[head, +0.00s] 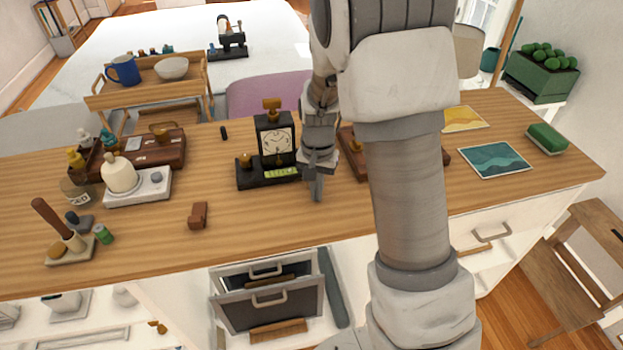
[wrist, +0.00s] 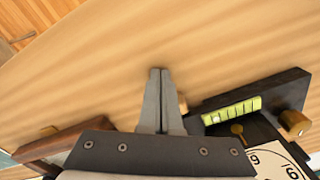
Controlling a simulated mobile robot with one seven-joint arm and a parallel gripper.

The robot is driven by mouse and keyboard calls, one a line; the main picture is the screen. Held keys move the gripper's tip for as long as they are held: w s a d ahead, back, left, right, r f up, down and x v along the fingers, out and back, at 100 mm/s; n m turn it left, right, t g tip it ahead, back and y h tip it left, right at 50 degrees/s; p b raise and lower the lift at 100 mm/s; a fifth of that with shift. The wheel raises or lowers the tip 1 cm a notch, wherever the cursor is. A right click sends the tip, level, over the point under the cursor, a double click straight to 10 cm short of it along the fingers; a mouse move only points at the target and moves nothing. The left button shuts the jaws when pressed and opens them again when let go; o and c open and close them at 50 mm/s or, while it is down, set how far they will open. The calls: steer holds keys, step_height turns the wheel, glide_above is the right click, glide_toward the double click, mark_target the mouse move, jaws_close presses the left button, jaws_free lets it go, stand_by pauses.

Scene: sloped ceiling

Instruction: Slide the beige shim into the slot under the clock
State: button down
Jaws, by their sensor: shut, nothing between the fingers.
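The black clock (head: 275,140) stands upright on a dark base (head: 250,180) on the wooden worktop; its face and base also show in the wrist view (wrist: 270,160). A yellow-green vial strip (wrist: 232,110) lies along the base's front. A small tan piece (wrist: 183,103), perhaps the beige shim, shows at the base's end, partly behind my fingers. I cannot tell whether it sits in a slot; the slot is not visible. My gripper (head: 317,197) is shut and empty, pointing down just right of the clock base; its closed fingertips show in the wrist view (wrist: 160,72).
A brown wooden box (head: 352,160) stands close right of my gripper, partly behind my arm. A red-brown block (head: 198,215) lies front left. A white scale-like device (head: 138,188) stands farther left. The worktop in front of the clock is clear.

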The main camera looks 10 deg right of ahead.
steer(key=shift+s+f, duration=0.3)
steer(key=shift+f, duration=0.4)
steer(key=shift+s+r+p, duration=0.15)
steer(key=shift+r+p, duration=0.55)
steer(key=shift+r, duration=0.15)
steer(key=shift+s+r+p, duration=0.15)
steer(key=shift+r+p, duration=0.5)
steer(key=shift+r, duration=0.15)
steer(key=shift+s+r+p, duration=0.25)
steer(key=shift+r+p, duration=0.25)
steer(key=shift+r, duration=0.15)
steer(key=shift+s+r+p, duration=0.3)
steer(key=shift+r+p, duration=0.15)
steer(key=shift+r, duration=0.2)
steer(key=shift+s+r+p, duration=0.25)
steer(key=shift+r+p, duration=0.25)
steer(key=shift+r, duration=0.15)
steer(key=shift+r, duration=0.1)
steer(key=s+r+n+t, duration=0.1)
steer(key=s+r, duration=0.2)
steer(key=r, duration=0.4)
steer(key=s+r+n+t, duration=0.1)
steer(key=s+r+n, duration=0.15)
steer(key=r, duration=0.45)
steer(key=s+r+n+t, duration=0.2)
steer(key=s+r, duration=0.5)
steer(key=s, duration=0.5)
steer(key=shift+r+t, duration=0.3)
steer(key=shift+t, duration=0.4)
steer(key=shift+n, duration=0.25)
